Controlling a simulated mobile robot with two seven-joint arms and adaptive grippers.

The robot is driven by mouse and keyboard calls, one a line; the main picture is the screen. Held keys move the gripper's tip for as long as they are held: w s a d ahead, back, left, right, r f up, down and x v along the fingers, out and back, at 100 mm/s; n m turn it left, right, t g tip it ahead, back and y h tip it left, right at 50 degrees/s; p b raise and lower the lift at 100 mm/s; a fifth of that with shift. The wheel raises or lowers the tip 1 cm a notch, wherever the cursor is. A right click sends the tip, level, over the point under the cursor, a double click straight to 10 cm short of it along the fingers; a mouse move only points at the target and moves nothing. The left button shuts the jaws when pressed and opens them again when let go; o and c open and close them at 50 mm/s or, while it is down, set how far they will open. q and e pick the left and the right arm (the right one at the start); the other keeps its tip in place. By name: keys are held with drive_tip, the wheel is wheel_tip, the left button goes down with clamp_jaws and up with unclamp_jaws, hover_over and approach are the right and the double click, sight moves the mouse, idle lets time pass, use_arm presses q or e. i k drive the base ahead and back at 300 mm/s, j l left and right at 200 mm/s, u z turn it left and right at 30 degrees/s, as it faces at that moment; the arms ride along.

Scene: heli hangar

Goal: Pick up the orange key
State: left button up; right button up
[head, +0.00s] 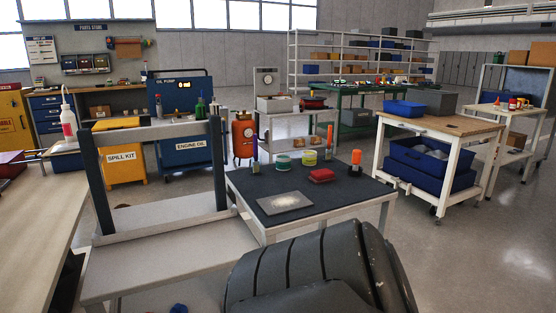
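I cannot make out an orange key for certain. A low table with a dark top (345,196) stands in the middle of the head view. At its back right is a small upright thing with an orange top (356,157) and a dark base. A thin upright orange thing (330,135) stands to the left of it. Both are too small to tell whether either is a key. Neither of my grippers is in view.
A large black ribbed shape (310,265) blocks the near front. A grey frame (160,187) stands left. Floor at right (490,255) is clear.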

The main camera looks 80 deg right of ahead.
sight(356, 154)
drive_tip(key=z, duration=1.8)
drive_tip(key=j+z, duration=0.1)
drive_tip(key=z, duration=0.35)
drive_tip(key=j+z, duration=0.15)
drive_tip(key=z, duration=0.35)
drive_tip(key=j+z, duration=0.15)
drive_tip(key=z, duration=0.3)
drive_tip(key=i+l+z, duration=0.15)
drive_tip(key=k+l, duration=0.05)
drive_tip(key=l, duration=0.05)
